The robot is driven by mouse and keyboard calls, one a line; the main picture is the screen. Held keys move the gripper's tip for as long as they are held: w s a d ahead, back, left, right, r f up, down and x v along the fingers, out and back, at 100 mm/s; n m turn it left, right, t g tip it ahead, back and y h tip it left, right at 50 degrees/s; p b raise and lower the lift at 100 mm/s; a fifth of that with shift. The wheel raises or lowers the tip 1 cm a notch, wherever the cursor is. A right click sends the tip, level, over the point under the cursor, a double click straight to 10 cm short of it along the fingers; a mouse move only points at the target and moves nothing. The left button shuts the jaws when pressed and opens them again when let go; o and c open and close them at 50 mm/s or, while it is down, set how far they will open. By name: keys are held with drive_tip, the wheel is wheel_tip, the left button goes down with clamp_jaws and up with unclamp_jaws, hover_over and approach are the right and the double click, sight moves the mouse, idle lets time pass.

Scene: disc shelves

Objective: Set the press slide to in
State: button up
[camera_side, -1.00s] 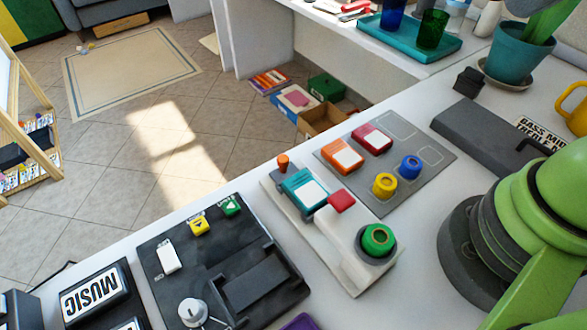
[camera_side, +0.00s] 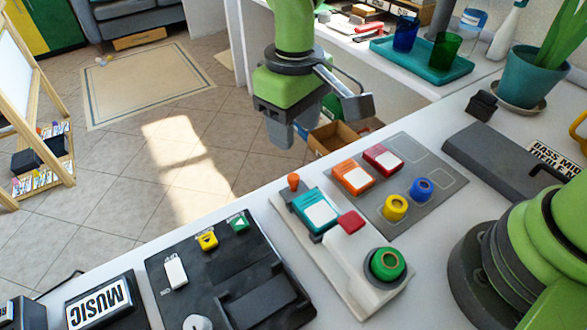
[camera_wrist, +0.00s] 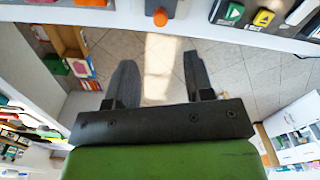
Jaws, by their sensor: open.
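The press is a white base (camera_side: 340,262) on the counter. It carries a teal block (camera_side: 316,212) with a white label, a red block (camera_side: 351,222) and a green ring (camera_side: 388,264) on a dark round seat. An orange knob (camera_side: 293,182) stands on a stem at the base's far end. The knob also shows at the top of the wrist view (camera_wrist: 160,17). I cannot tell for sure which part is the slide. My gripper (camera_side: 280,135) hangs beyond the counter's far edge, apart from the knob. In the wrist view its fingers (camera_wrist: 160,78) are spread and empty, with floor between them.
A grey tray (camera_side: 425,150) right of the press holds orange and red blocks and yellow and blue rings. A black player (camera_side: 225,270) sits to the left. An open cardboard box (camera_side: 333,140) is on the floor behind. Air beyond the counter's far edge is largely free.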

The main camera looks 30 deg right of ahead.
sight(294, 176)
wheel_tip(294, 176, down, 10)
drive_tip(key=shift+f, duration=0.1)
idle(0.4)
